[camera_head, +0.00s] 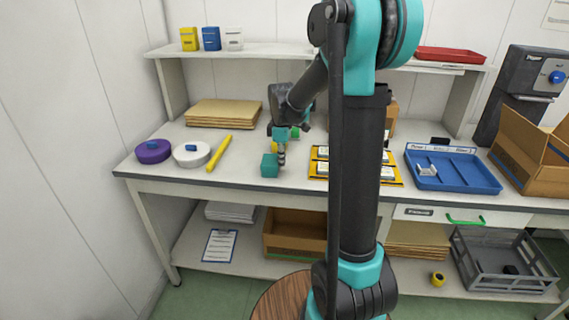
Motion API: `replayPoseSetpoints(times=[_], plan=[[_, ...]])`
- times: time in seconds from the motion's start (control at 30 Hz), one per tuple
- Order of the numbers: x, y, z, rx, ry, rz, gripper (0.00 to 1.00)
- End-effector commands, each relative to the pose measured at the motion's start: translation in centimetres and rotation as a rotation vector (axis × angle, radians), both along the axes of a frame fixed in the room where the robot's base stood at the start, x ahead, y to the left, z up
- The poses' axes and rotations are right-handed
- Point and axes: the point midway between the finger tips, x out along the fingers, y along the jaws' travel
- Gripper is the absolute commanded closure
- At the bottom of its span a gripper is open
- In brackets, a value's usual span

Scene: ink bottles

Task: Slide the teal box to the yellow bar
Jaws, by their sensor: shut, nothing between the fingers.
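The teal box (270,166) stands near the front edge of the white table. The yellow bar (219,153) lies slantwise to its left, with bare tabletop between them. My gripper (282,158) is low, shut and empty, just right of the teal box. I cannot tell whether it touches the box. My arm hides part of the table to the right.
A purple disc (153,151) and a white disc (191,154) lie left of the bar. Brown envelopes (222,113) are stacked behind. Small yellow and green things show partly behind my gripper. A blue tray (452,170) is at the right.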

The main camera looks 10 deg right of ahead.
Motion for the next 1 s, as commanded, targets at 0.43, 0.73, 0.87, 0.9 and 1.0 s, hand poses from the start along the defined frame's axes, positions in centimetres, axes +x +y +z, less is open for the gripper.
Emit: replayPoseSetpoints(times=[0.43,0.73,0.87,0.9,1.0], plan=[[3.9,12.0,0.0,0.0,0.0,0.007,1.0],[5.4,16.9,0.0,0.0,0.0,0.003,1.0],[5.5,17.1,0.0,0.0,0.0,0.001,1.0],[5.5,17.1,0.0,0.0,0.0,0.001,1.0],[5.5,17.0,0.0,0.0,0.0,0.001,1.0]])
